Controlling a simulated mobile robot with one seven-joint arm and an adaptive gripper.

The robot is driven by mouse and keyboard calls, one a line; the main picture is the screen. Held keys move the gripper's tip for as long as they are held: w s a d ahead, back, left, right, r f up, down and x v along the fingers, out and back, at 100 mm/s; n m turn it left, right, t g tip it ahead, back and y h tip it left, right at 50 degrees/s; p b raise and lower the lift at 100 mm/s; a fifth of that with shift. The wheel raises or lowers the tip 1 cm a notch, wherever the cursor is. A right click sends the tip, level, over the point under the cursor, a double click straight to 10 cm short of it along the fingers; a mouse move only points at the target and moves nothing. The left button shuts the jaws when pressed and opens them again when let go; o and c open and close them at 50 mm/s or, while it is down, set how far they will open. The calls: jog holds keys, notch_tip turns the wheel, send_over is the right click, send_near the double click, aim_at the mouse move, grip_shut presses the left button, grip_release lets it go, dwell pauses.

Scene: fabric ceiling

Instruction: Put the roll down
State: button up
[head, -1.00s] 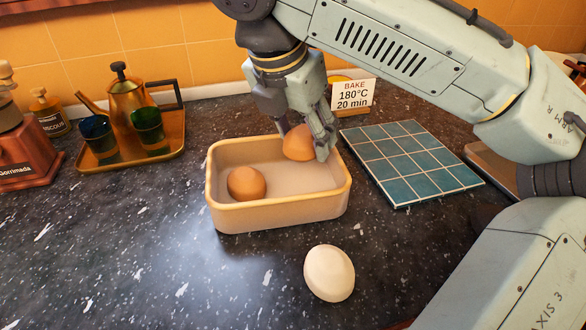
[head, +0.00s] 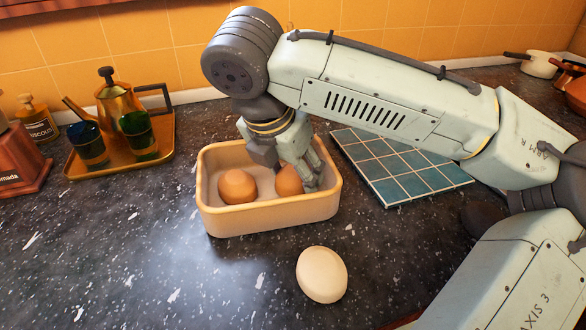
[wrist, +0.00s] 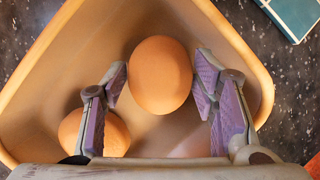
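A brown, egg-shaped roll (head: 288,181) is between the two fingers of my gripper (head: 298,182), low inside the cream baking tin (head: 270,219). In the wrist view the roll (wrist: 161,75) fills the space between the fingertips (wrist: 160,82), which appear to touch its sides. Whether its underside rests on the tin's floor is hidden. A second brown roll (head: 237,187) lies in the left part of the tin; it also shows partly behind the left finger in the wrist view (wrist: 110,135). A pale egg-shaped thing (head: 322,275) lies on the counter in front of the tin.
A blue tiled board (head: 400,165) lies right of the tin. At the left are a brass tray (head: 112,165) with a pot and cups, a bottle (head: 38,126) and a brown grinder (head: 20,160). Dark counter is free at the front left. Pans (head: 540,63) stand far right.

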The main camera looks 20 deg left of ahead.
jog(key=shift+o, duration=0.3)
jog(key=shift+r, duration=0.25)
jog(key=v, duration=1.2)
